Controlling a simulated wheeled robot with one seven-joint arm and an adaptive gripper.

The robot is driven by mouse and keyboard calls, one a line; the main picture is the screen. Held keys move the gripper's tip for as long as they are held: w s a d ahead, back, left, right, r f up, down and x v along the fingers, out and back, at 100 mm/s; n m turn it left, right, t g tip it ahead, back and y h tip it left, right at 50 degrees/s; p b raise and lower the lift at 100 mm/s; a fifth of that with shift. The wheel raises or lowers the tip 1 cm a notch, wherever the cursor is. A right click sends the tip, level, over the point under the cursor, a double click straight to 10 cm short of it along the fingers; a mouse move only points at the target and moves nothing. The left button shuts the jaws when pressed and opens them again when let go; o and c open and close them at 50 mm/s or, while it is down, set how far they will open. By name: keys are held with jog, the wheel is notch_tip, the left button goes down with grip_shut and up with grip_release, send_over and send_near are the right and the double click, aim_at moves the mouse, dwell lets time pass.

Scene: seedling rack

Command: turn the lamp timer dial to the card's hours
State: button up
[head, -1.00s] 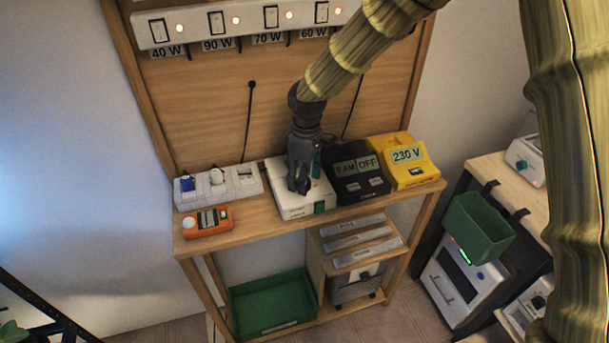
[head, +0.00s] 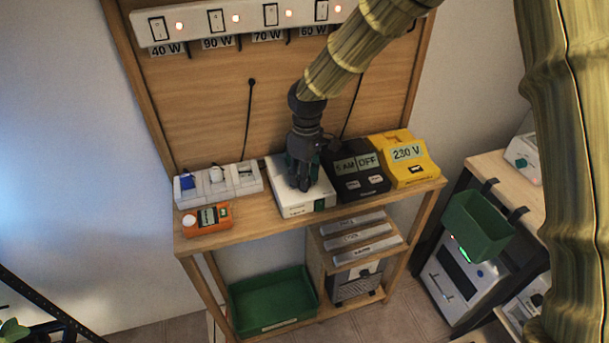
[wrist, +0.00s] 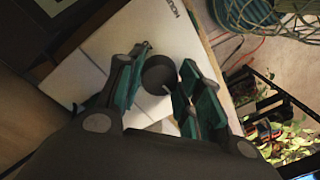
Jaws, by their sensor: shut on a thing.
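The lamp timer is a white box (head: 318,205) on the shelf top, with a small green patch on its front edge. Its dark round dial (wrist: 160,72) shows in the wrist view, with part of the printed word "HOUR" beyond it. My gripper (head: 303,186) reaches down over the box. In the wrist view its teal-padded fingers (wrist: 158,82) are on either side of the dial, shut on it. In the head view my gripper hides the dial. I cannot pick out the card with the hours.
A black unit (head: 360,185) reading "5 AM" and "OFF" stands close on the right, then a yellow 230 V unit (head: 405,172). A white socket strip (head: 247,183) and an orange meter (head: 207,218) are to the left. Labelled switches (head: 238,22) are above.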

jog(key=m, duration=0.4)
jog(key=shift+r+m+p, duration=0.1)
jog(key=shift+m+p, duration=0.2)
jog(key=shift+p, duration=0.05)
jog(key=shift+m+t+p, duration=0.3)
jog(key=shift+m, duration=1.9)
jog(key=o, duration=1)
jog(key=r, duration=1.2)
jog(key=shift+d, duration=0.35)
jog(key=shift+f, duration=0.15)
